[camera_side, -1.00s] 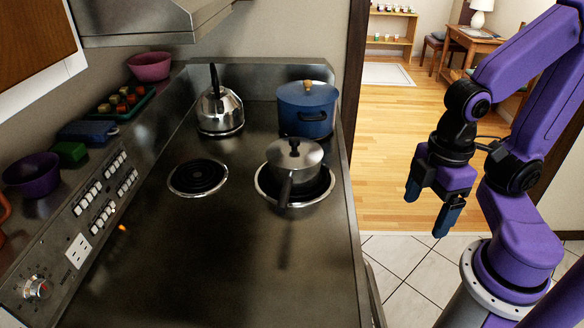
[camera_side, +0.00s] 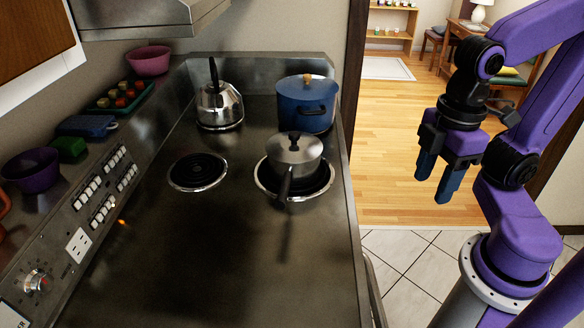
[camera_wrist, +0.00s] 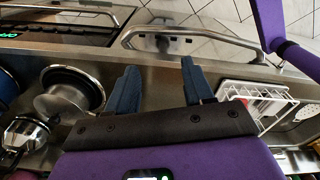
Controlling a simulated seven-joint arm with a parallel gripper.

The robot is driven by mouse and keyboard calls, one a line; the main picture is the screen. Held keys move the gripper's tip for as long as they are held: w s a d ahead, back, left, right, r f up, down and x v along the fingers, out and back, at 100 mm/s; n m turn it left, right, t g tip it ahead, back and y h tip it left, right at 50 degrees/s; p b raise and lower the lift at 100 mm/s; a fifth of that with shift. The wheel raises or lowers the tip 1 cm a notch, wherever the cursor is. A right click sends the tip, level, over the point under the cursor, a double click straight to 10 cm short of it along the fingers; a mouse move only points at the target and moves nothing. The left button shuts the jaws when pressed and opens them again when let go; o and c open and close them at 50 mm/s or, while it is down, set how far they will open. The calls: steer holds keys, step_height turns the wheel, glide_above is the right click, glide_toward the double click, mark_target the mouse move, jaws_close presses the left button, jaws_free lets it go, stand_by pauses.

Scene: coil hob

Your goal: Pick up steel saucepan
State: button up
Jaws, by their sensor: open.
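The steel saucepan (camera_side: 294,158) stands upright on the front-right coil burner in the side view. It has a steel lid with a black knob, and its dark handle (camera_side: 285,185) points toward the camera. My gripper (camera_side: 437,178) is open and empty, off to the right of the hob and well apart from the saucepan. Its two blue fingers point down over the floor. In the wrist view, my gripper (camera_wrist: 160,85) shows both fingers spread with nothing between them. A round steel vessel (camera_wrist: 68,92) lies left of them there; I cannot tell if it is the saucepan.
A blue pot (camera_side: 306,104) stands close behind the saucepan, and a steel kettle (camera_side: 219,106) is at back left. The front-left burner (camera_side: 198,172) is empty. The front of the hob is clear. A white dish rack (camera_wrist: 262,100) shows in the wrist view.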

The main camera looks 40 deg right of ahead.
steer(key=w+a+f+m+t+y, duration=0.1)
steer(key=w+a+f+m+y, duration=0.15)
steer(key=a+m+y, duration=0.9)
steer(key=w+a+m+t+h, duration=0.3)
steer(key=w+a+m+t, duration=0.3)
steer(key=w, duration=0.3)
steer(key=w+d+r+m+t+h, duration=0.2)
steer(key=w+d+m+t+h, duration=0.6)
steer(key=m, duration=0.4)
steer(key=y, duration=0.1)
glide_toward(290, 175)
steer(key=w+a+f, duration=0.1)
steer(key=w+a, duration=0.1)
steer(key=a, duration=0.2)
steer(key=shift+w+d+f+n, duration=0.2)
steer(key=shift+w+f+n, duration=0.1)
steer(key=shift+w, duration=0.2)
steer(key=x, duration=0.6)
steer(key=shift+w+a, duration=0.15)
steer(key=shift+w, duration=0.2)
